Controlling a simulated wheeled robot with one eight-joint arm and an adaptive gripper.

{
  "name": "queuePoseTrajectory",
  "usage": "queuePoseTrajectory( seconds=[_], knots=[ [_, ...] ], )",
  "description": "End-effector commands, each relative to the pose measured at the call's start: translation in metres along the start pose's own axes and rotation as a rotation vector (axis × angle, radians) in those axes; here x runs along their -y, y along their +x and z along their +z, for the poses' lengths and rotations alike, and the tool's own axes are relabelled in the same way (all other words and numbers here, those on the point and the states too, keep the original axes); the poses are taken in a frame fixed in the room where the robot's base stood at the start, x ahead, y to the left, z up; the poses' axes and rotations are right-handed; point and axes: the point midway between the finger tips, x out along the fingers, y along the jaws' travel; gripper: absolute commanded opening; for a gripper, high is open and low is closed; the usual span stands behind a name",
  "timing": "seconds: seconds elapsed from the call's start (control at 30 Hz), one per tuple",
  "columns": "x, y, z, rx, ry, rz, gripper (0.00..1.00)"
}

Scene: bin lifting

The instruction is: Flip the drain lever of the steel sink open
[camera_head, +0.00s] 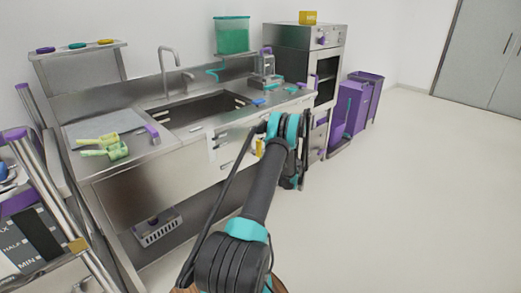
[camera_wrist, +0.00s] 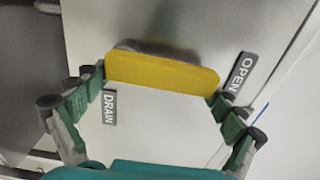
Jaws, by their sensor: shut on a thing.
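The steel sink (camera_head: 203,108) is set in the counter at the centre of the head view. Its yellow drain lever (camera_wrist: 162,72) lies across the upper middle of the wrist view, on a pale panel with a DRAIN label (camera_wrist: 109,107) and an OPEN label (camera_wrist: 240,75). In the head view a small yellow part of the lever (camera_head: 259,148) shows beside my wrist. My gripper (camera_wrist: 160,83) is shut on the lever, with one green finger at each end of it. In the head view my arm hides most of the gripper.
A faucet (camera_head: 170,65) rises behind the sink. Green tongs-like tools (camera_head: 105,147) lie on the left counter. A steel cart (camera_head: 40,215) stands at the near left and purple bins (camera_head: 356,105) at the right. The floor to the right is clear.

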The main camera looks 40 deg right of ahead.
Motion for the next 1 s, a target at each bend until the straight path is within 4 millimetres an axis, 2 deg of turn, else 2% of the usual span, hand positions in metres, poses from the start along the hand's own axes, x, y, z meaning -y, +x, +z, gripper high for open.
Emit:
queuePoseTrajectory(
  seconds=[0.13,0.17,0.2,0.43,0.57,1.0],
  knots=[
    [0.002,0.004,0.000,0.000,0.003,-0.005,0.43],
    [0.002,0.004,0.000,0.000,0.003,-0.005,0.96],
    [0.002,0.004,0.000,0.000,0.003,-0.005,1.00],
    [0.001,0.001,0.000,0.000,0.001,-0.002,1.00],
    [0.001,-0.009,0.000,-0.001,0.001,-0.002,1.00],
    [0.001,-0.092,-0.001,-0.003,0.002,-0.003,1.00]
  ],
)
